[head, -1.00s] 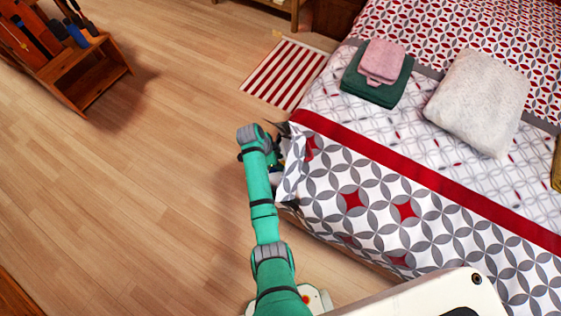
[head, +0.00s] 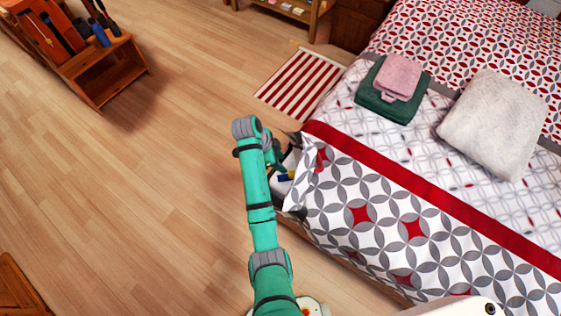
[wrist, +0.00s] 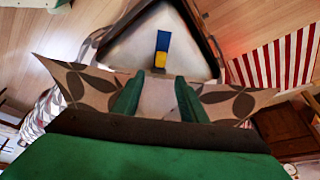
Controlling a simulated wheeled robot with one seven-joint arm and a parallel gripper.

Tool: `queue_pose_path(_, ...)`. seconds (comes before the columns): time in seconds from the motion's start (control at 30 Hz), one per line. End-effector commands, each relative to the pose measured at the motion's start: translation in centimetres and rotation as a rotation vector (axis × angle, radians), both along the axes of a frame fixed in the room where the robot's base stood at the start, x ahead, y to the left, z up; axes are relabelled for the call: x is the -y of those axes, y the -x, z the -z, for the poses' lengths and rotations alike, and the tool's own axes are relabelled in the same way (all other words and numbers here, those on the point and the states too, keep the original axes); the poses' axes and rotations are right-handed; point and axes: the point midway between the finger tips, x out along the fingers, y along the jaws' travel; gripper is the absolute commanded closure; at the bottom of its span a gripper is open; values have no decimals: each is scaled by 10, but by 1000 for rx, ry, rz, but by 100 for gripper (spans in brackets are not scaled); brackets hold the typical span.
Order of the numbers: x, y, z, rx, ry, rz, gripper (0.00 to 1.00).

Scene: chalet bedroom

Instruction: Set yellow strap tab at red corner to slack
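The yellow strap tab (wrist: 160,60) sits at the lower end of a short blue strap (wrist: 163,41) on a white, wedge-shaped bed corner (wrist: 135,48). A small blue and yellow patch of the strap (head: 284,177) shows beside the bed corner in the head view. My gripper (wrist: 158,80) points at the tab. Its two green fingers are apart, one on each side below the tab, with no contact seen. In the head view my arm partly hides this corner. I cannot make out a red marking on the corner.
The bed's patterned cover (head: 385,195) with a red band fills the right. Folded towels (head: 393,90) and a pale pillow (head: 492,125) lie on it. A striped rug (head: 304,82) lies beyond the corner. A wooden rack (head: 105,70) stands far left; floor between is clear.

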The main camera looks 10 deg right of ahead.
Motion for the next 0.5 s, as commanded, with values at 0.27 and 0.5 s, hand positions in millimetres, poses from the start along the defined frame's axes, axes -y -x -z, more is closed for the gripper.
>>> queue_pose_path(0.27, -5, -1, 1, -75, -4, -184, 100)
queue_pose_path(0.5, -16, -2, 3, -268, -15, -653, 100)
